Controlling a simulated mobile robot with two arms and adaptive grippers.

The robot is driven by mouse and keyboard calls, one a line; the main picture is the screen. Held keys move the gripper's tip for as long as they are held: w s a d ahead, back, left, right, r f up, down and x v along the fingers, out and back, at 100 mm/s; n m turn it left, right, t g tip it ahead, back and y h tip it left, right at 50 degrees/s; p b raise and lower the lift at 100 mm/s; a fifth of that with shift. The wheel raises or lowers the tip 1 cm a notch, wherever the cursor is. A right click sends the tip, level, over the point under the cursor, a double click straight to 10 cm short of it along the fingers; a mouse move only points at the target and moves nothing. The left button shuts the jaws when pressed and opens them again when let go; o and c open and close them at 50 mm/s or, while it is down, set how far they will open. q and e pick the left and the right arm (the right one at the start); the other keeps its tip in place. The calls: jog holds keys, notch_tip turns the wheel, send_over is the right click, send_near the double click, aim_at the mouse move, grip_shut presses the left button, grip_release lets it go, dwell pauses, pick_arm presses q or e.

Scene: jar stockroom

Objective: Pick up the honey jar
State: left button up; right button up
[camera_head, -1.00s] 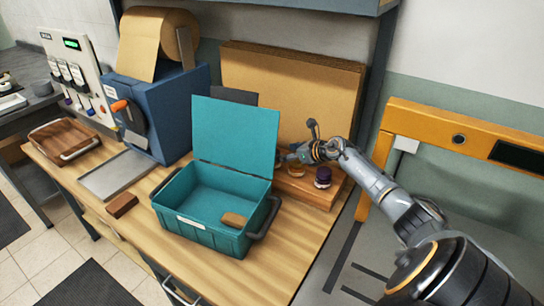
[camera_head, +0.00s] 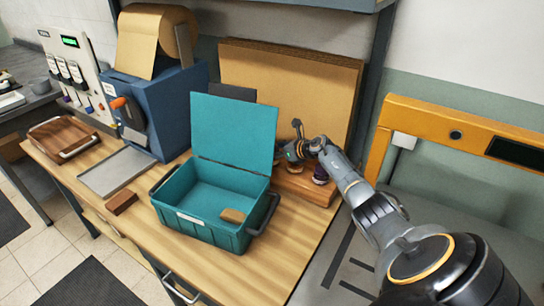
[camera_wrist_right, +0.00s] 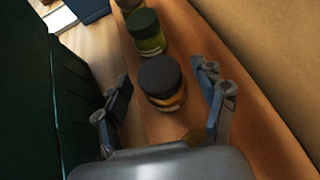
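A jar with a dark lid and amber contents, which looks like the honey jar (camera_wrist_right: 168,99), stands upright on the wooden board in the right wrist view. My right gripper (camera_wrist_right: 163,75) is open, with one finger on each side of this jar and visible gaps to it. In the head view my right gripper (camera_head: 291,151) is over the board behind the teal box, and it largely hides the amber jar (camera_head: 295,168). My left gripper is not in view.
A green jar (camera_wrist_right: 147,38) and another jar (camera_wrist_right: 129,5) stand farther along the board. A purple-lidded jar (camera_head: 320,174) stands beside my right wrist. The open teal box (camera_head: 200,231) is close by. A cardboard panel (camera_head: 300,90) rises behind the board (camera_head: 310,193).

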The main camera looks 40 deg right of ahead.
jog(key=shift+r, duration=0.1)
grip_shut()
